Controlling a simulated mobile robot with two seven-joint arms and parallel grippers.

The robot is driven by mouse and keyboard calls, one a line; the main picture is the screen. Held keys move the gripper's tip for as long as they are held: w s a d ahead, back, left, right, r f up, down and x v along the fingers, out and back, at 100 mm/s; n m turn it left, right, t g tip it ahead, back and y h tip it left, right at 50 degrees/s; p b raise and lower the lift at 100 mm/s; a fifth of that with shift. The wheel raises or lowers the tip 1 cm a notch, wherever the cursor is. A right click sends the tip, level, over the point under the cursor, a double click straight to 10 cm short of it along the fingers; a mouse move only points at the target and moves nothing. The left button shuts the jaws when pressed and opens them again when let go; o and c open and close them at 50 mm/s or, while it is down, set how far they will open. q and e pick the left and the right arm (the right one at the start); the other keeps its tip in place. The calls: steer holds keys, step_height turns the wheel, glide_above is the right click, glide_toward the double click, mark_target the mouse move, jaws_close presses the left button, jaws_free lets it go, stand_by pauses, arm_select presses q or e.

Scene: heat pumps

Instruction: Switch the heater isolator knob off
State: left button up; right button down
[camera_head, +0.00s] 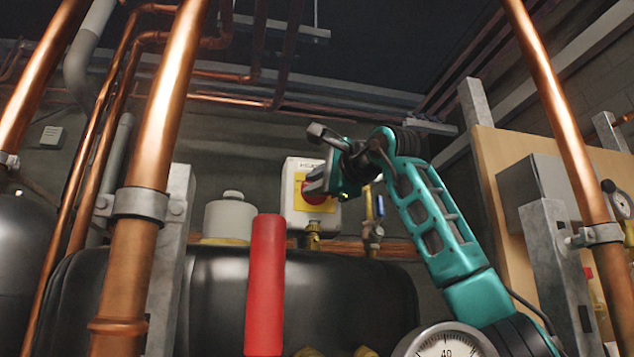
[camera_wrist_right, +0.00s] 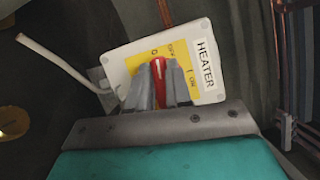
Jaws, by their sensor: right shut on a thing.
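The heater isolator is a white box (camera_head: 298,180) with a yellow plate and a red knob (camera_head: 313,192), mounted at the back near the middle of the head view. In the right wrist view the isolator box (camera_wrist_right: 205,57) carries a HEATER label and OFF and ON marks. My right gripper (camera_head: 318,183) reaches it from the right. In the right wrist view its two grey fingers are shut on the red knob (camera_wrist_right: 158,82), one on each side. The fingers hide part of the knob and plate. My left gripper is not in view.
Copper pipes (camera_head: 160,130) stand at the front left, and another (camera_head: 560,100) at the right. A red upright handle (camera_head: 265,285) stands in front of a black tank (camera_head: 345,295). A dial gauge (camera_head: 445,345) sits below my right arm.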

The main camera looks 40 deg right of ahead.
steer(key=shift+n, duration=0.7)
steer(key=c, duration=1)
jaws_free()
steer(key=shift+c, duration=0.2)
steer(key=s+a+b, duration=0.1)
steer(key=s+b, duration=0.1)
steer(key=s, duration=1)
steer(key=shift+a, duration=0.2)
